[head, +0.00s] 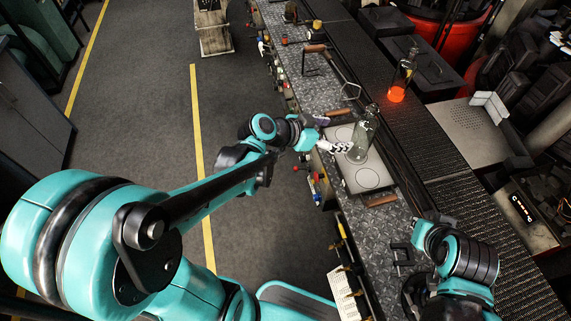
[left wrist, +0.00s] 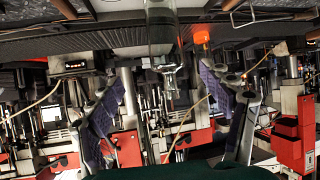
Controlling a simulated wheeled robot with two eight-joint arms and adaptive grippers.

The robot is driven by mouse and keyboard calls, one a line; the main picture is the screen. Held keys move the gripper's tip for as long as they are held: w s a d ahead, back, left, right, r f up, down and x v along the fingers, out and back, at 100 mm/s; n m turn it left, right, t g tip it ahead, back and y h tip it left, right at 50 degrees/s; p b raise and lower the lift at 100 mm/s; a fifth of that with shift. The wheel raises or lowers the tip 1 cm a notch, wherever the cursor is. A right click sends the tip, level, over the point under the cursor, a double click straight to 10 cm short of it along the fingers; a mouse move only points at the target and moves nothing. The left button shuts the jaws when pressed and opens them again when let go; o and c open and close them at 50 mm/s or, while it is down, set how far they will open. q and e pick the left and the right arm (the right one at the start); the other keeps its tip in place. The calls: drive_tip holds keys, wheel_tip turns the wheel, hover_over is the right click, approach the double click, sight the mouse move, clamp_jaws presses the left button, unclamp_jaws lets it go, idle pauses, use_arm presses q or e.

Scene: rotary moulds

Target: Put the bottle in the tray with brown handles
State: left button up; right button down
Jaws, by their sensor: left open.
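The tray with brown handles (head: 366,178) lies on the metal-plate bench, pale with circle marks. A clear glass bottle (head: 361,146) stands upright on it in the head view. My left gripper (head: 335,147) is open beside the bottle, at its left, with its fingers pointing towards it. In the left wrist view, which looks upside down, the bottle (left wrist: 160,35) shows between the two spread fingers of my left gripper (left wrist: 170,105); I cannot tell whether they touch it. My right gripper (head: 401,256) is low at the right, apart from the tray; its opening is unclear.
A second bottle with a glowing orange base (head: 398,91) stands behind the tray on the dark belt (head: 375,88). A wire-like tool (head: 345,75) lies farther up the bench.

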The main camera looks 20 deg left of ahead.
use_arm(q)
drive_tip(key=s+a+f+n+g+y, duration=0.1)
drive_tip(key=s+a+n+y, duration=0.2)
drive_tip(key=s, duration=0.5)
drive_tip(key=s+a+n+g+y, duration=0.1)
drive_tip(key=s+a+n+y, duration=0.3)
drive_tip(key=s, duration=0.5)
drive_tip(key=a+y, duration=0.1)
drive_tip(key=a, duration=0.1)
drive_tip(key=shift+s+a+f, duration=0.25)
drive_tip(key=shift+a+f, duration=0.15)
wheel_tip(320, 180, down, 6)
drive_tip(key=b, duration=0.5)
drive_tip(key=shift+r+b, duration=0.2)
drive_tip(key=shift+b, duration=0.1)
